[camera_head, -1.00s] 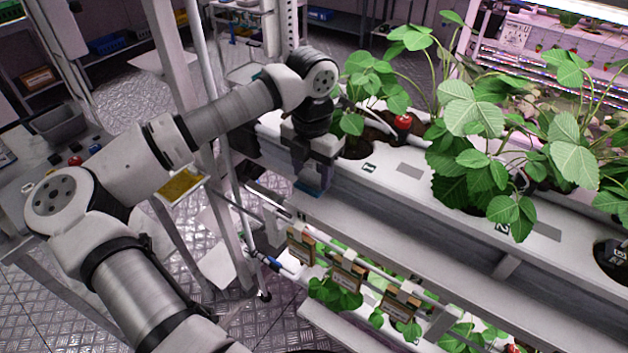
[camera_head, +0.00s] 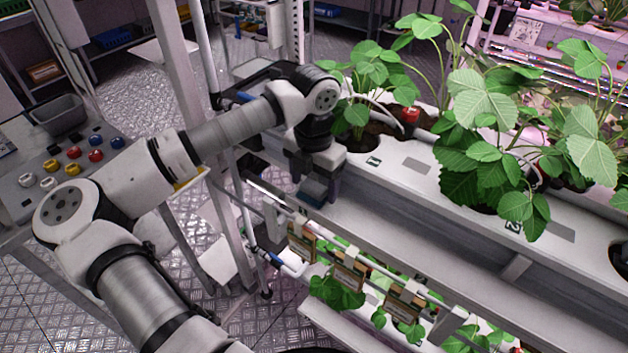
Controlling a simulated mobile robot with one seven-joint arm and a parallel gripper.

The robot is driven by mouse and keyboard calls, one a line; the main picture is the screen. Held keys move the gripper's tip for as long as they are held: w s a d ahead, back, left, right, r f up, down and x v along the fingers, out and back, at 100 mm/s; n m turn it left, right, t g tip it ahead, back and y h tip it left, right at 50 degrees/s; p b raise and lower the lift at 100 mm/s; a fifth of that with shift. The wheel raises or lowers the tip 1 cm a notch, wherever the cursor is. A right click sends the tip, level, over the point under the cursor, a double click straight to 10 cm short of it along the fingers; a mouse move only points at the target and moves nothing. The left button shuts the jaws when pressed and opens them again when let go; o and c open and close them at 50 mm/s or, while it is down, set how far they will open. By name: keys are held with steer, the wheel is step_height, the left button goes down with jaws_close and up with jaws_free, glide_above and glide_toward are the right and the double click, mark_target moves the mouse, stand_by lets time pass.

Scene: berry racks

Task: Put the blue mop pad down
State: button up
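My gripper (camera_head: 318,188) points down at the near left end of the white planter trough (camera_head: 408,172), in front of the leftmost plant. A small dark blue pad (camera_head: 313,190), which looks like the blue mop pad, sits between its fingers. The fingers appear closed on it, though they partly cover it. The pad is at the trough's front edge. I cannot tell whether it touches the trough or hangs just in front of it.
Leafy strawberry plants (camera_head: 487,110) fill the trough to the right, with a red berry (camera_head: 410,114) near the gripper. A grey bin (camera_head: 60,115) and coloured knobs (camera_head: 96,155) are on a panel at left. Metal posts stand beside my arm.

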mark_target(314, 185)
steer(key=shift+r+p, duration=0.25)
steer(key=shift+p, duration=0.15)
steer(key=shift+w+r+b, duration=0.1)
steer(key=shift+r+b, duration=0.25)
steer(key=shift+r, duration=0.05)
step_height(314, 185, up, 11)
steer(key=b, duration=0.1)
steer(key=shift+b, duration=0.4)
steer(key=shift+d, duration=0.15)
